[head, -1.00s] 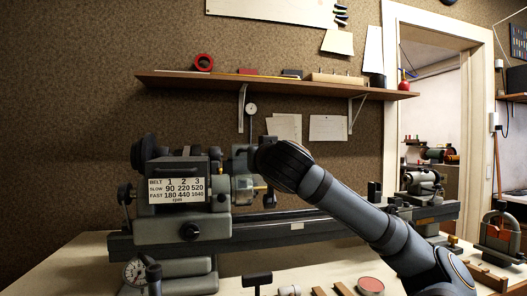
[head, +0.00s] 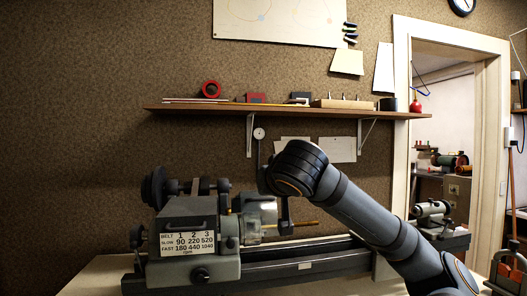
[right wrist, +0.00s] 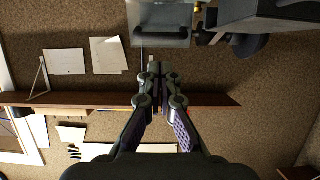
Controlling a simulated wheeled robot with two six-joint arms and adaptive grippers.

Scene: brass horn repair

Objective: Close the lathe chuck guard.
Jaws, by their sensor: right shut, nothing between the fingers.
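The lathe (head: 205,250) stands at the left in the head view, its chuck guard (head: 262,219) a pale see-through cover at the chuck, right of the headstock. I cannot tell from this angle whether the guard is fully down. In the right wrist view the guard (right wrist: 160,14) is at the top edge, with a dark bar across it. My right gripper (right wrist: 160,72) is shut and empty, a little below the guard in that picture and apart from it. In the head view my right wrist hides the fingers. My left gripper is not in view.
A brown shelf (head: 290,111) with small items runs along the wall above the lathe. A thin brass rod (head: 300,226) sticks out right of the guard. A doorway (head: 445,110) opens at the right.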

